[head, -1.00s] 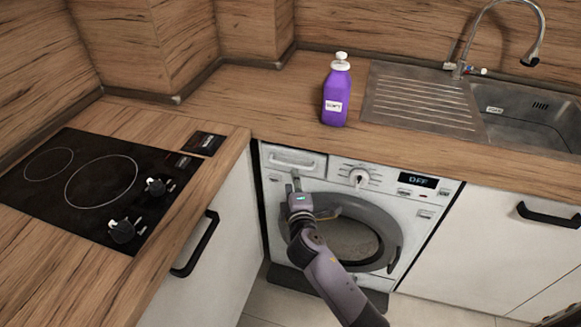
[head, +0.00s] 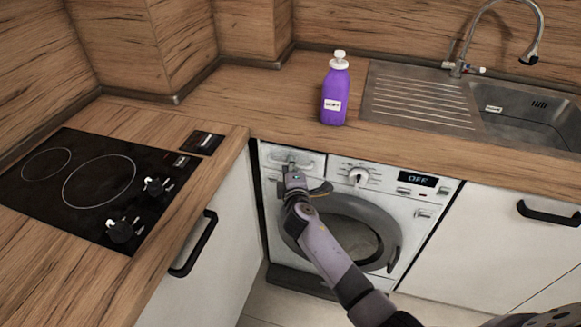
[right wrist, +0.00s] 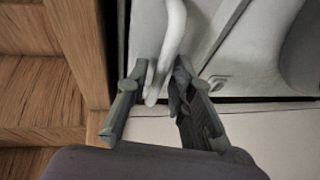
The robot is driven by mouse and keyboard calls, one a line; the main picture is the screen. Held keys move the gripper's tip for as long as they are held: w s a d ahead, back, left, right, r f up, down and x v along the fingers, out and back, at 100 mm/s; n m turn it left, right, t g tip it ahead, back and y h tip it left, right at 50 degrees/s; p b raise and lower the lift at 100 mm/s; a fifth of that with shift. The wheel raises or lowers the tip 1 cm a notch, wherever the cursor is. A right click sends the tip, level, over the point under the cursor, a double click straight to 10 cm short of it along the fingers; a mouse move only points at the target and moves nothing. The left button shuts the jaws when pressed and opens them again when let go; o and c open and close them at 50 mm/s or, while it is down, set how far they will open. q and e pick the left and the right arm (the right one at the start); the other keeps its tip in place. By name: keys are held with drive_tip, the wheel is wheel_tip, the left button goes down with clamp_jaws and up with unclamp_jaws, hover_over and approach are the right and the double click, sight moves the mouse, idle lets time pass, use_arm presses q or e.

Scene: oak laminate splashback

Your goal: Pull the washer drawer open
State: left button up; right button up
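The washer drawer (head: 310,160) is at the washer's top left and looks closed in the head view. Its pale curved handle (right wrist: 172,35) shows in the right wrist view. My right gripper (head: 298,176) is in front of the drawer and hides part of it. In the right wrist view my right gripper (right wrist: 162,75) has its fingers apart, one on each side of the handle's lower end. The right finger is close to the handle; I cannot tell if it touches. My left gripper is not in view.
The washer (head: 425,215) has a round door (head: 350,235) below the drawer. A purple bottle (head: 336,95) stands on the counter above. A hob (head: 85,185) lies on the left counter, with a black cabinet handle (head: 195,245) below. A sink (head: 530,115) is at right.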

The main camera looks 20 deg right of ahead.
clamp_jaws()
idle(0.6)
